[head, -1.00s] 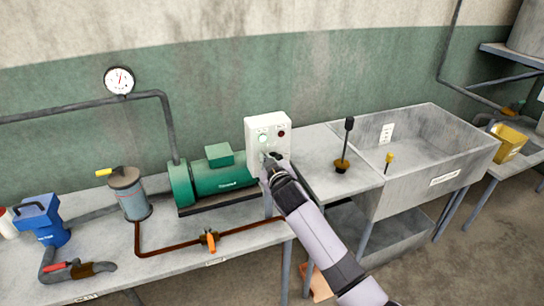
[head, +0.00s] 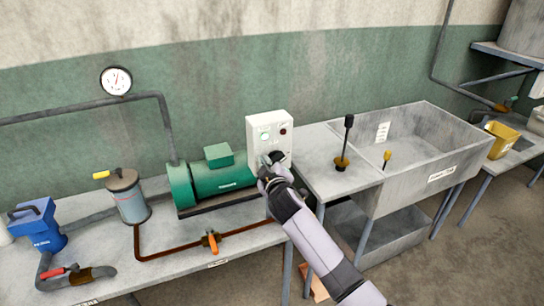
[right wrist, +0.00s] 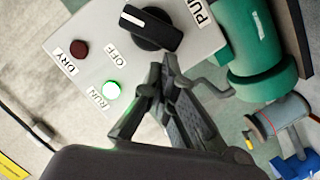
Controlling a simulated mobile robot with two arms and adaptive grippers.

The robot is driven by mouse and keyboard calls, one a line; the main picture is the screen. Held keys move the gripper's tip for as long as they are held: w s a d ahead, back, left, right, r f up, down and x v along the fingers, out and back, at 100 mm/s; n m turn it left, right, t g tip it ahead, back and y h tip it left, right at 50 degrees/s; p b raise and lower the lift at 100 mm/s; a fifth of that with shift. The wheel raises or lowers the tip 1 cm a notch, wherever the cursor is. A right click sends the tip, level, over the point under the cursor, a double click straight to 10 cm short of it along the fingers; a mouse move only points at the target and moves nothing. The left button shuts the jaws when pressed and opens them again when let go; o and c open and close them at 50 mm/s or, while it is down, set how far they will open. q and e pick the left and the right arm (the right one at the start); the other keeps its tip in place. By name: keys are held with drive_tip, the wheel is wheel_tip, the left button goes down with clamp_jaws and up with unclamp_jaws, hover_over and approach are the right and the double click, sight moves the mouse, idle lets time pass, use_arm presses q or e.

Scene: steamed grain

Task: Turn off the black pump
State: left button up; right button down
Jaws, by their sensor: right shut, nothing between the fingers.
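A white control box (head: 281,121) stands at the right end of a green motor pump (head: 222,178); I see no plainly black pump. In the right wrist view the box has a black knob (right wrist: 150,28), a lit green RUN lamp (right wrist: 111,91) and a dark red DRY lamp (right wrist: 79,48). The knob's white mark points up-left in that view, not at the OFF label (right wrist: 116,57). My right gripper (head: 268,161) is shut and empty, close to the box's front; its fingers also show in the right wrist view (right wrist: 160,80). Contact with the knob is unclear. My left gripper is out of view.
A grey sink (head: 420,150) stands to the right, with a plunger-like black-topped tool (head: 346,140) on its side board. An orange valve (head: 211,243) on a brown pipe, a grey canister (head: 130,200) and a blue container (head: 40,228) are on the left bench.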

drive_tip(key=shift+a+f+n+t+b, duration=0.15)
drive_tip(key=shift+f+n+t+b, duration=0.4)
drive_tip(key=shift+n+b, duration=0.75)
idle(1.1)
drive_tip(key=shift+f+n+t+h+b, duration=0.25)
drive_tip(key=shift+f+n+b, duration=0.25)
drive_tip(key=shift+n+b, duration=0.5)
drive_tip(key=shift+f+n+t+h+b, duration=0.1)
drive_tip(key=shift+f+n+h+b, duration=0.15)
drive_tip(key=shift+f+n+b, duration=0.5)
idle(3.8)
